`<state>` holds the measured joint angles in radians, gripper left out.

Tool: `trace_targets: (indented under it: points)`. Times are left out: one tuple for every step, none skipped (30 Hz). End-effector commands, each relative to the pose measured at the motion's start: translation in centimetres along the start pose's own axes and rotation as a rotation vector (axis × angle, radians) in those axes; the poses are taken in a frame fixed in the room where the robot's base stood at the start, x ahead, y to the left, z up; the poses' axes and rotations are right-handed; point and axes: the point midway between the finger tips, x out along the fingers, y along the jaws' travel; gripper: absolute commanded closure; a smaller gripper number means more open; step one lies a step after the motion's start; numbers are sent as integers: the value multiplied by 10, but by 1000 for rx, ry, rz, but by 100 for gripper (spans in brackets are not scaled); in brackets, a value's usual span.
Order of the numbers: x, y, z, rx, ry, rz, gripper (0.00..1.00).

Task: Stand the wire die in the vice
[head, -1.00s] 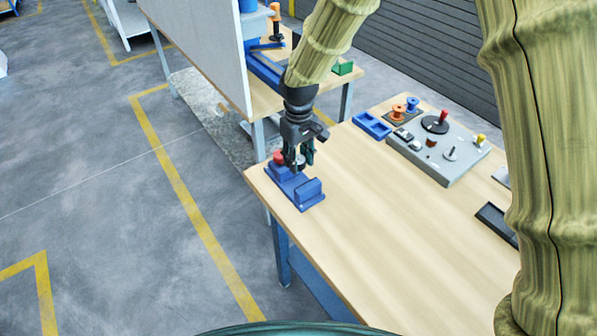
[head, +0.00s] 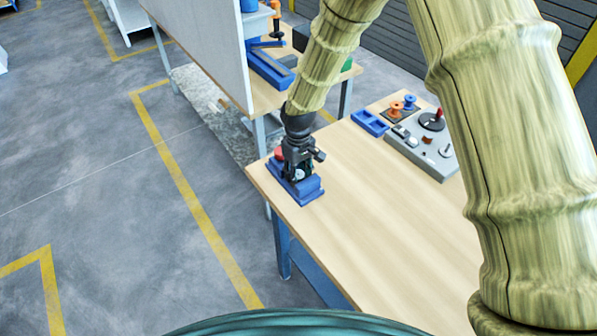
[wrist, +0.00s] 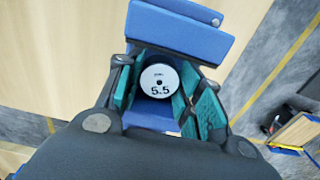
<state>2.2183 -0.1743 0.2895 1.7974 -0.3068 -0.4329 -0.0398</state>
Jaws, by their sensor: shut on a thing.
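The wire die (wrist: 159,81) is a round disc with a white face marked 5.5 in the wrist view. My gripper (head: 299,175) is shut on it, with a teal finger pad on each side. The blue vice (head: 308,193) stands at the table's near left corner, and it also shows in the wrist view (wrist: 175,33). The die is at or just over the gap between the vice's blocks. I cannot tell whether it touches the vice floor. In the head view my gripper hides most of the die and part of the vice.
A blue tray (head: 370,122), orange spools (head: 397,107) and a grey coil-winding base (head: 425,157) stand at the table's back right. The wooden table (head: 390,225) is clear in the middle. A second bench with a white panel (head: 203,45) stands behind.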

Motion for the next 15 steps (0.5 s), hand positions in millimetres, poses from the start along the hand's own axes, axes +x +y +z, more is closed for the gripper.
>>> trace_targets:
  points:
    - [0,0,0,0,0,0,96]
    - [0,0,0,0,0,0,96]
    - [0,0,0,0,0,0,96]
    - [0,0,0,0,0,0,96]
    - [1,0,0,0,0,0,96]
    - [2,0,0,0,0,0,96]
    - [3,0,0,0,0,0,96]
    - [3,0,0,0,0,0,62]
    - [2,0,0,0,0,0,54]
    - [2,0,0,0,0,0,49]
    - [2,0,0,0,0,0,43]
    - [2,0,0,0,0,0,42]
    - [2,0,0,0,0,0,42]
    - [2,0,0,0,0,0,42]
    - [2,0,0,0,0,0,42]
